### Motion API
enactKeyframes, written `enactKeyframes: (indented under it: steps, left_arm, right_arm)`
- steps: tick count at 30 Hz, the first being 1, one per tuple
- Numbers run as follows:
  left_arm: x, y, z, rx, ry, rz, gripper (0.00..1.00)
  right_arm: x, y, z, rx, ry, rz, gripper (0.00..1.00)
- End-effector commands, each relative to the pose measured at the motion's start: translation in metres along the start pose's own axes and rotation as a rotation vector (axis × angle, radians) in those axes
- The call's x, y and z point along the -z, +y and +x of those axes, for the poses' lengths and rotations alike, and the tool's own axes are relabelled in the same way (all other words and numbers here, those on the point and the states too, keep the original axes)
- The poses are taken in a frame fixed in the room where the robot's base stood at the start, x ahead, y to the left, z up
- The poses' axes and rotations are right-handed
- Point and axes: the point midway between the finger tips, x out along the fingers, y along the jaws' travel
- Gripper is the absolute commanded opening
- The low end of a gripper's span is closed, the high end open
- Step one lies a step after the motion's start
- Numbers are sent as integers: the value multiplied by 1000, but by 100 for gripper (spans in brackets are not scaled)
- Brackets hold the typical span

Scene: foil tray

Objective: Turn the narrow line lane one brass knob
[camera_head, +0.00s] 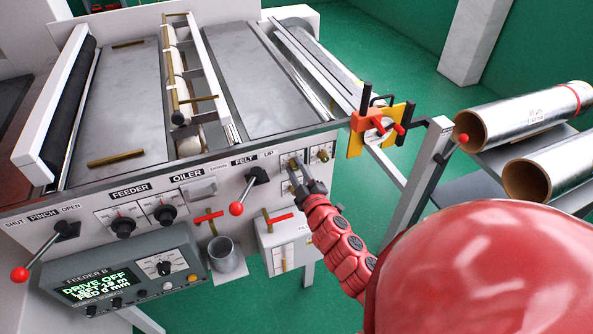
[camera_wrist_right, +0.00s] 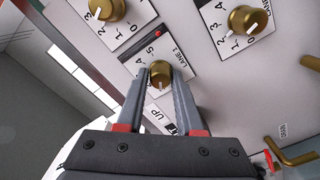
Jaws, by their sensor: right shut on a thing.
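In the right wrist view, a small brass knob (camera_wrist_right: 160,70) sits on a white plate printed LANE 1 (camera_wrist_right: 155,50), with the numbers 4 and 5 showing beside it. My right gripper (camera_wrist_right: 161,76) is shut on this knob, one grey finger on each side. A pale pointer mark on the knob faces the gripper's palm. Part of the dial scale is hidden by the fingers. In the head view, my right gripper (camera_head: 300,178) reaches the small knob plates at the machine's right end, covering the held knob. My left gripper is not in view.
Two more brass knobs on white plates, one at the upper left (camera_wrist_right: 107,8) and one at the upper right (camera_wrist_right: 248,20), are close to my fingers. A felt lever with a red ball (camera_head: 237,208) stands left of my gripper. Foil rolls (camera_head: 530,115) lie at right.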

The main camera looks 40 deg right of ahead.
Motion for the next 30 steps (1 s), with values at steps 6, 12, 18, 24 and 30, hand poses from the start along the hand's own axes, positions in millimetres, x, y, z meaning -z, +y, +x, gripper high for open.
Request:
enactKeyframes:
  steps: [6, 12, 18, 24, 30]
  left_arm:
    - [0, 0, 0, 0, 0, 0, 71]
    - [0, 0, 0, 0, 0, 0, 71]
    - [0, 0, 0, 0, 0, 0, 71]
    - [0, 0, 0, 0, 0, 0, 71]
    - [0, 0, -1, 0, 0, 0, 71]
  right_arm:
    - [0, 0, 0, 1, 1, -2, 0]
    - [0, 0, 0, 1, 1, -1, 46]
    - [0, 0, 0, 0, 1, -1, 65]
    - [0, 0, 0, 0, 0, -1, 65]
    - [2, -2, -1, 1, 1, -1, 65]
